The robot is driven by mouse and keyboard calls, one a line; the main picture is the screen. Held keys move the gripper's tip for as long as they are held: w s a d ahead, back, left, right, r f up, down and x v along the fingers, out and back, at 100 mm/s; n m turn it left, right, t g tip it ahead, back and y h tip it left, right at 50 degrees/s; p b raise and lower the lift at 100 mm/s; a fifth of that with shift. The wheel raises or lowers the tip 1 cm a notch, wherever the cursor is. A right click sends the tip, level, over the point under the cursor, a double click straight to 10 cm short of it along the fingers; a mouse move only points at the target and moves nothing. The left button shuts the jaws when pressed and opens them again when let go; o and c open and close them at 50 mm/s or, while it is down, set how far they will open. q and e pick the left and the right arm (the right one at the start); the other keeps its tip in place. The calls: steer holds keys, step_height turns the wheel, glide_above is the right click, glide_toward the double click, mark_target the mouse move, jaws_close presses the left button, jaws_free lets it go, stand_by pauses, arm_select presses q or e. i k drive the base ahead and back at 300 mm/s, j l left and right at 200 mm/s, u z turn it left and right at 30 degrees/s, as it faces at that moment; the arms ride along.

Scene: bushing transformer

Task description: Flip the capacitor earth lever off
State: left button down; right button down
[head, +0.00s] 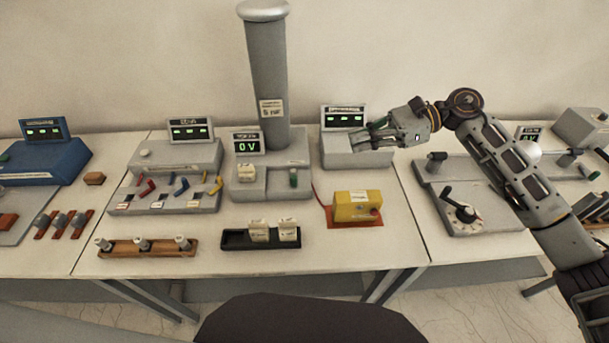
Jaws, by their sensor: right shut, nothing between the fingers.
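The capacitor is a tall grey column (267,85) with a "5 nF" label, standing on a grey base unit (280,188). A display (247,145) on the unit's left reads 0 V. My right gripper (363,142) is shut and empty, in the air to the right of the column, pointing left and apart from the lever. It partly covers a grey display unit behind. My left gripper is out of view.
A yellow box (357,206) sits on a red mat right of the base. A black tray (260,238) with white-labelled pieces lies in front. A wooden rack (147,248) and colored-lead unit (168,192) are left. A crank unit (462,208) is right, near my right arm.

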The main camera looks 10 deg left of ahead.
mark_target(294, 178)
steer(key=k+l, duration=0.15)
steer(key=k, duration=0.45)
steer(key=k+l, duration=0.1)
steer(key=k, duration=0.45)
